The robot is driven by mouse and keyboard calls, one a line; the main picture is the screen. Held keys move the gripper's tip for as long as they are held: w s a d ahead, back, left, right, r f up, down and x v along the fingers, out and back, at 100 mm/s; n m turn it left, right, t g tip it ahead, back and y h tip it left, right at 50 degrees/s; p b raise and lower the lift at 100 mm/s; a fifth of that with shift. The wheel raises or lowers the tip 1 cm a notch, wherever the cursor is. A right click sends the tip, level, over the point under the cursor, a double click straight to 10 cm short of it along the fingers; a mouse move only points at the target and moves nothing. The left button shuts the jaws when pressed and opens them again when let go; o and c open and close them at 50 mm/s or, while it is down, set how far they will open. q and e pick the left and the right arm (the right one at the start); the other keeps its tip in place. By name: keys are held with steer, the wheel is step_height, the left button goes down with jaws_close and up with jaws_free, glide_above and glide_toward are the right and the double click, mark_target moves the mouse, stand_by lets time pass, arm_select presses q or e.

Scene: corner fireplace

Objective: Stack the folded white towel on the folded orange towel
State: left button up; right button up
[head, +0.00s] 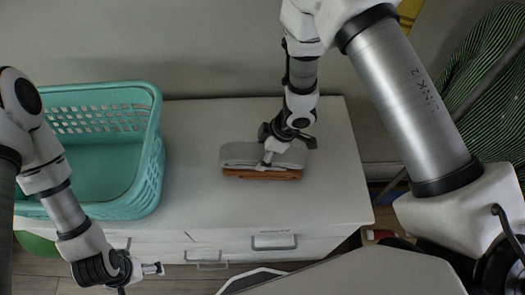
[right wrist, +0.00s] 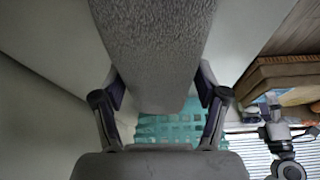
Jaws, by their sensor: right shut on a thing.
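The folded white towel (head: 241,153) looks light grey and lies directly above the folded orange towel (head: 283,175) on the white cabinet top. I see no clear gap between the two, and their edges roughly line up. My right gripper (head: 267,160) comes down from above and is shut on the white towel. In the right wrist view the towel (right wrist: 155,50) fills the middle, between the two fingers (right wrist: 160,105). The orange towel is hidden there. My left gripper (head: 152,268) hangs in front of the cabinet at the lower left, away from the towels; its opening is unclear.
A teal basket (head: 150,180) stands on the left of the cabinet top (head: 325,190); it also shows in the right wrist view (right wrist: 170,128). The top is clear between basket and towels and right of the towels. Drawers with handles (head: 273,242) face the front.

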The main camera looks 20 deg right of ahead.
steer(key=shift+f+b, duration=0.35)
steer(key=shift+f, duration=0.25)
stand_by(0.5)
steer(key=o, duration=1.3)
steer(key=shift+o, duration=0.2)
steer(key=v, duration=1.2)
